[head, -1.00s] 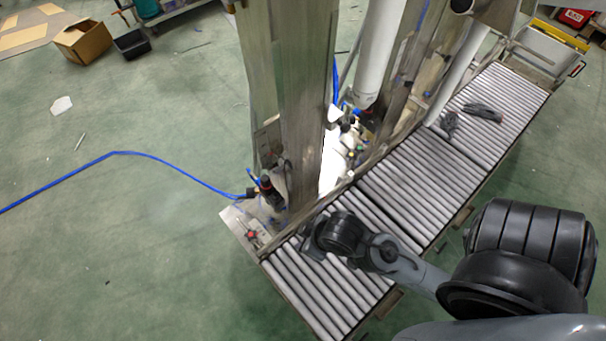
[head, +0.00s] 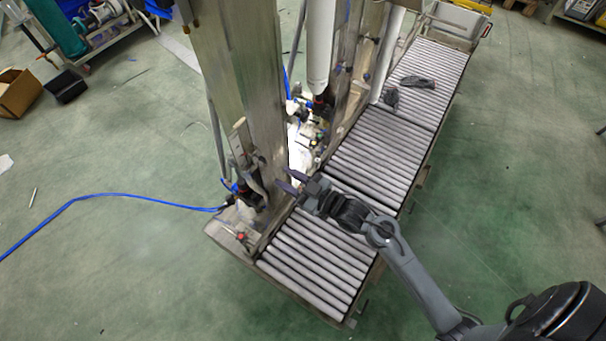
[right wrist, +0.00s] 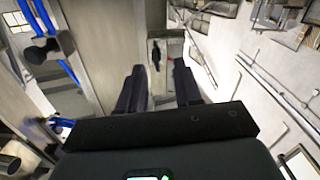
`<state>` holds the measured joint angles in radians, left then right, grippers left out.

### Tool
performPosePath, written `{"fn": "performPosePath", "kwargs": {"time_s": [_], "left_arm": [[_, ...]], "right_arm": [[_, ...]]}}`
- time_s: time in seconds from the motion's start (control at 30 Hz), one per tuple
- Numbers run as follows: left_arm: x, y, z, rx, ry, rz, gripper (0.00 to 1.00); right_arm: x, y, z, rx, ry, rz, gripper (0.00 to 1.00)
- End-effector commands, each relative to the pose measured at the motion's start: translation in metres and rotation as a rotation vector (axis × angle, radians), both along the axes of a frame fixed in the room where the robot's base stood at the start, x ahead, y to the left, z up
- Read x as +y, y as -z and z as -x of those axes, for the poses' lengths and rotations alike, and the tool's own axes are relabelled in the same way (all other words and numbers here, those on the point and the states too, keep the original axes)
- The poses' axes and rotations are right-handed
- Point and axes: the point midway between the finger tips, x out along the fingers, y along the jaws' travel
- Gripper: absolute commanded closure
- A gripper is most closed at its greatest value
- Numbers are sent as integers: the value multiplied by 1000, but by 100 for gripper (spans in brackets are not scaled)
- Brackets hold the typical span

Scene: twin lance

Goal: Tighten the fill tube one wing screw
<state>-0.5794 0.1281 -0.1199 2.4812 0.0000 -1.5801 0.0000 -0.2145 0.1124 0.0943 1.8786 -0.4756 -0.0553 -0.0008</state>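My right gripper (head: 289,180) hovers over the near part of the roller conveyor, its fingers pointing left at the steel column (head: 235,90). In the right wrist view (right wrist: 160,85) its fingers are apart with nothing held between them. Beyond them shows a light metal strip with a small dark part (right wrist: 156,52). A white vertical tube (head: 320,45) hangs behind the column above a cluster of valves and fittings (head: 310,125). I cannot pick out the fill tube one wing screw for certain. My left gripper is not in view.
The roller conveyor (head: 375,165) runs from lower left to upper right, with dark objects (head: 418,82) lying on its far part. A blue hose (head: 120,195) crosses the floor to a fitting at the column's foot. The green floor at right is open.

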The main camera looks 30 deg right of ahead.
Motion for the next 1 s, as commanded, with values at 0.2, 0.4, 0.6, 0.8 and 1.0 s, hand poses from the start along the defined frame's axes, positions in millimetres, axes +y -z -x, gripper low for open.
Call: {"fn": "performPosePath", "kwargs": {"time_s": [0.2, 0.4, 0.6, 0.8, 1.0], "left_arm": [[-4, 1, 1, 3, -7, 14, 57], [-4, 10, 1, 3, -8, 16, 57], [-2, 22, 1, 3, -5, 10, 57], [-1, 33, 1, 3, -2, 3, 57], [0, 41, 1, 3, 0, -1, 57]], "right_arm": [[1, -15, -12, -27, 2, 0, 66], [5, -14, -23, -28, 3, 0, 66], [13, -13, -39, -27, 2, 0, 66], [19, -13, -54, -27, 2, 0, 66], [24, -13, -66, -26, 2, 1, 66]]}}
